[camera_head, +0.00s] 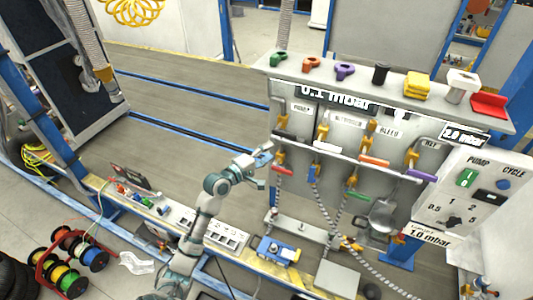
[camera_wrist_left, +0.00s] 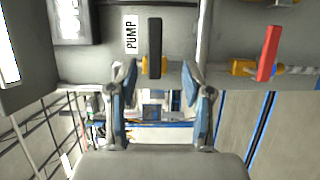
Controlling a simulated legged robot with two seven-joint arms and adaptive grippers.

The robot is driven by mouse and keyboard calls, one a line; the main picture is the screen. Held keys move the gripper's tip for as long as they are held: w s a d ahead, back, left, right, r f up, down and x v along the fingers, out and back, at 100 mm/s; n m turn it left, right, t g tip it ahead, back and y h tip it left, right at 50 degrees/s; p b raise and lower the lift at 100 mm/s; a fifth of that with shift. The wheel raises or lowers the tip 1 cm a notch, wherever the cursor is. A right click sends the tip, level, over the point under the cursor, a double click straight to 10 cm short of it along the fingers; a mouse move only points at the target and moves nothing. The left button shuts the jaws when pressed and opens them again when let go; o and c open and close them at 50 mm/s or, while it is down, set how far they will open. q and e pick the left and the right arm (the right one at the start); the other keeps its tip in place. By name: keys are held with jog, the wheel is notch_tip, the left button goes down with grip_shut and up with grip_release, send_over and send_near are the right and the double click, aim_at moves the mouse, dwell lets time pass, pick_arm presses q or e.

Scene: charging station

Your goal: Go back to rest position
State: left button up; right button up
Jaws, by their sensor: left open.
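My left gripper (camera_head: 262,170) is in front of the left part of the charging station panel (camera_head: 330,128) in the head view. In the left wrist view its two blue-padded fingers (camera_wrist_left: 160,92) stand well apart, with nothing between them. A black valve handle (camera_wrist_left: 154,48) beside the PUMP label (camera_wrist_left: 131,34) lies ahead of the fingers; I cannot tell whether they touch it. A red handle (camera_wrist_left: 268,52) is to its right. My right gripper does not show in either view.
Coloured knobs and blocks, such as a yellow block (camera_head: 418,86), stand on the station's top shelf. Hoses (camera_head: 318,195) hang below the handles. A low bench (camera_head: 215,232) with sockets and tools is below my arm. Cable spools (camera_head: 72,255) are at lower left. Open floor (camera_head: 190,90) lies behind.

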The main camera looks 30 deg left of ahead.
pick_arm(q)
jog(key=shift+s, duration=0.1)
dwell(0.4)
jog(key=s+a+f+m+g+y+b, duration=0.1)
jog(key=s+f+g+y, duration=0.15)
jog(key=f, duration=1.65)
jog(key=s+a+f+m+g+y+b, duration=0.1)
jog(key=s+f+m+g+y, duration=0.15)
jog(key=f, duration=1.75)
jog(key=s+d+f+m+g, duration=0.1)
jog(key=s+f+m+g, duration=0.1)
jog(key=s+f, duration=0.7)
jog(key=s+d+f+m+g, duration=0.25)
jog(key=s+f, duration=0.45)
jog(key=f, duration=0.4)
jog(key=s+d+f+m+g, duration=0.2)
jog(key=s+f, duration=0.3)
jog(key=s, duration=0.6)
jog(key=s+d+f+m+g+b, duration=0.1)
jog(key=s+f, duration=0.5)
jog(key=s, duration=0.6)
jog(key=s+d+f+m+g+b, duration=0.1)
jog(key=s+d+f+m+g, duration=0.2)
jog(key=s, duration=0.9)
notch_tip(320, 180, down, 3)
jog(key=m, duration=0.2)
jog(key=shift+s+m+y, duration=0.25)
jog(key=shift+m+y, duration=0.05)
jog(key=shift+y, duration=0.1)
